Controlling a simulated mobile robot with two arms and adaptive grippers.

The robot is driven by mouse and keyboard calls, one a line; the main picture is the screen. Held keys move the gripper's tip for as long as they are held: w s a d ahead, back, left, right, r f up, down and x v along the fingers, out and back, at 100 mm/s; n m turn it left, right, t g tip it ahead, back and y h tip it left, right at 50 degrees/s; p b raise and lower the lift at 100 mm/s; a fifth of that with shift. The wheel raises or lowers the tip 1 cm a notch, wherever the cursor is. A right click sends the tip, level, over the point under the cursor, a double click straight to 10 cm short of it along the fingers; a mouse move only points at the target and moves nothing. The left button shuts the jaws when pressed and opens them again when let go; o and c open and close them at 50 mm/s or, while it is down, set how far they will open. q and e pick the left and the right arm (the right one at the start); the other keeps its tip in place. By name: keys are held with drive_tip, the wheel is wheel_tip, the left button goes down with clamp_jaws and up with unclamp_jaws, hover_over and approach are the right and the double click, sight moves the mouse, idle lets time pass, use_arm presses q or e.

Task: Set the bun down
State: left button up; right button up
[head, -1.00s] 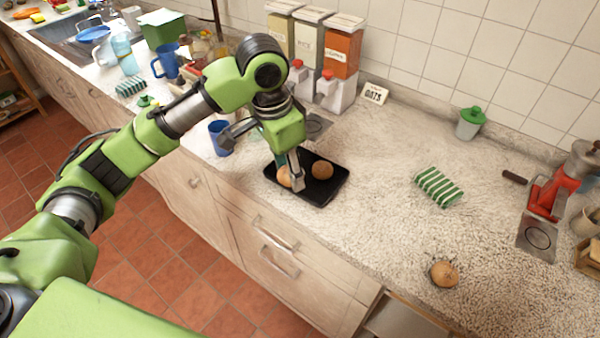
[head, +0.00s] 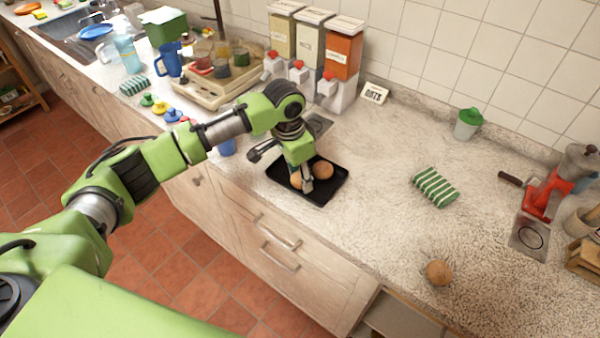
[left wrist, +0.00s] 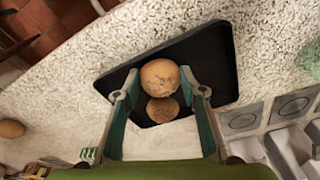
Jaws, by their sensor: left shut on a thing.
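My left gripper (head: 304,180) is over the black tray (head: 334,190) and shut on a round brown bun (head: 296,181). In the left wrist view this held bun (left wrist: 160,75) sits between and just beyond the fingertips. A second bun (head: 323,170) lies on the tray close beside it; it also shows in the left wrist view (left wrist: 162,110), partly behind the held one. I cannot tell whether the held bun touches the tray. A third bun (head: 439,272) lies on the counter near the front edge, to the right. My right gripper is not in view.
A green striped cloth (head: 434,187) lies right of the tray. Dispensers (head: 312,50) stand against the wall behind it. The counter between tray and cloth is clear.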

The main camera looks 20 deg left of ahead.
sight(295, 180)
use_arm(q)
drive_tip(key=o, duration=1.1)
drive_tip(key=shift+f, duration=0.1)
wheel_tip(295, 180, up, 12)
drive_tip(key=s+a+b, duration=0.1)
drive_tip(key=shift+s+b, duration=0.2)
drive_tip(key=shift+b, duration=0.2)
